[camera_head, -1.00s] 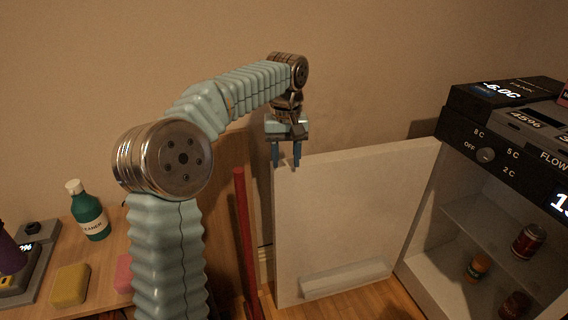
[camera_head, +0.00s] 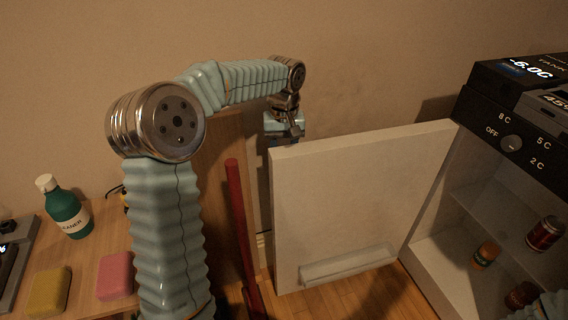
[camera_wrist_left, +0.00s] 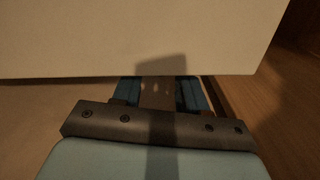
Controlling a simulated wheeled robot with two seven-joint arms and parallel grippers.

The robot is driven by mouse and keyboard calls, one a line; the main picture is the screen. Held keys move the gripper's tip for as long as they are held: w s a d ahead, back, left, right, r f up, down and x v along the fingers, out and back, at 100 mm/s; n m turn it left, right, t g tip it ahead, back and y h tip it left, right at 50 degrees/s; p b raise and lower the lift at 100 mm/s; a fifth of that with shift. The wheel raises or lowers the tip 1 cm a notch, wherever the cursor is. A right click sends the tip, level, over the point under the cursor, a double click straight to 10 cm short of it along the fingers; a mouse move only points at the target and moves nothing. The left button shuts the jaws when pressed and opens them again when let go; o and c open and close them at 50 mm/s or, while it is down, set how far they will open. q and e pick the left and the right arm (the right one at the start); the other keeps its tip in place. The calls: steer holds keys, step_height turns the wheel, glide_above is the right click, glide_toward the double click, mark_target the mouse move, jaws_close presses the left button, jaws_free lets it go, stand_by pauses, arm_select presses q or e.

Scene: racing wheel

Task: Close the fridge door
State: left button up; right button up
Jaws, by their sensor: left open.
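The white fridge door (camera_head: 345,205) stands wide open, its inner face with a low shelf toward me, hinged at the left side of the fridge (camera_head: 425,262). My left gripper (camera_head: 284,138) is at the door's top free corner, with its fingers partly hidden behind the door's edge. In the left wrist view the open fingers (camera_wrist_left: 160,92) reach to the edge of the white door panel (camera_wrist_left: 130,40), and their tips are hidden by it. I cannot tell whether they touch it.
A red pole (camera_head: 240,230) stands left of the door. A table at the left holds a green bottle (camera_head: 66,210), a pink sponge (camera_head: 116,276) and a yellow sponge (camera_head: 49,291). Cans and a jar (camera_head: 486,255) stand inside the fridge. Dark devices sit on top of it.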

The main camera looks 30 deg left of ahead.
arm_select(q)
step_height(320, 180, down, 4)
steer(key=shift+f, duration=0.1)
jaws_close()
stand_by(0.4)
